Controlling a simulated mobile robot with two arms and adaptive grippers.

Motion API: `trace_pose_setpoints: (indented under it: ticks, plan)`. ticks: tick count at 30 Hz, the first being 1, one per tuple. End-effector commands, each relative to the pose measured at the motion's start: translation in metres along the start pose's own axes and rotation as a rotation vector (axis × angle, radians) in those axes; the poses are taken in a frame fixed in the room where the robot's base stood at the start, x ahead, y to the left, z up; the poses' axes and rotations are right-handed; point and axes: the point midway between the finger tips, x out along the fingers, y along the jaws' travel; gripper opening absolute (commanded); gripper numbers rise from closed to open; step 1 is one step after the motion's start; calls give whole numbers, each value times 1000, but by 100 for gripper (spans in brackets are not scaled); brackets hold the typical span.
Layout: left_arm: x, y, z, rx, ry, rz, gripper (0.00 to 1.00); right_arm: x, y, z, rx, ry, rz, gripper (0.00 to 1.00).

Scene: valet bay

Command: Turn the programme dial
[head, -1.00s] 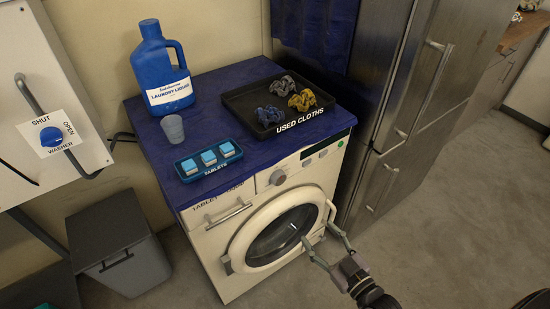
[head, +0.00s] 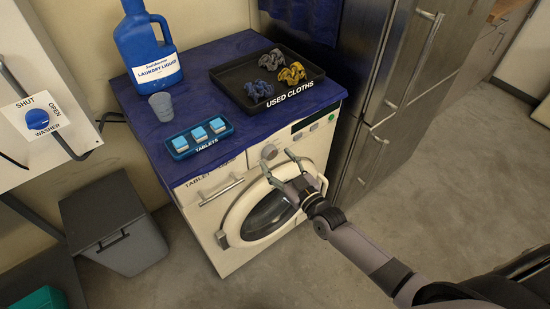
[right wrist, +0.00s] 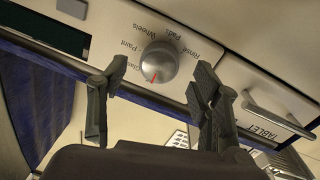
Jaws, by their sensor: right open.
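The programme dial (head: 269,152) is a round silver knob on the washer's front panel (head: 243,163). In the right wrist view the dial (right wrist: 160,63) shows a red mark at its lower left edge, just past the Glass label; the labels Paint, Wheels, Pads and Rinse follow around it. My right gripper (head: 278,164) is open in front of the panel. Its two fingers stand apart, one to each side of the dial in the right wrist view (right wrist: 161,72); I see no contact. My left gripper is not in view.
On the washer's blue top stand a laundry liquid jug (head: 149,48), a cup (head: 162,106), a tablet tray (head: 179,150) and a black used-cloths tray (head: 229,84). The tablet drawer handle (head: 221,193) and round door (head: 228,225) are near the gripper. A steel fridge (head: 385,85) stands right.

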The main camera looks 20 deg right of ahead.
Motion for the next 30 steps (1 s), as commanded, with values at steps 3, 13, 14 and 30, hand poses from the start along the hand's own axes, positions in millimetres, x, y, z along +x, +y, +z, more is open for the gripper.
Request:
trace_pose_setpoints:
  ticks: [3,13,14,30]
  plan:
    - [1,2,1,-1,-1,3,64,13,0,1,0,-1,0,58]
    - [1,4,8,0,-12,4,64,21,0,1,0,-2,-1,58]
    - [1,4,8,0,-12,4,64,21,0,1,0,-2,-1,58]
    - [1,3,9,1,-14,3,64,20,0,1,0,-1,-1,26]
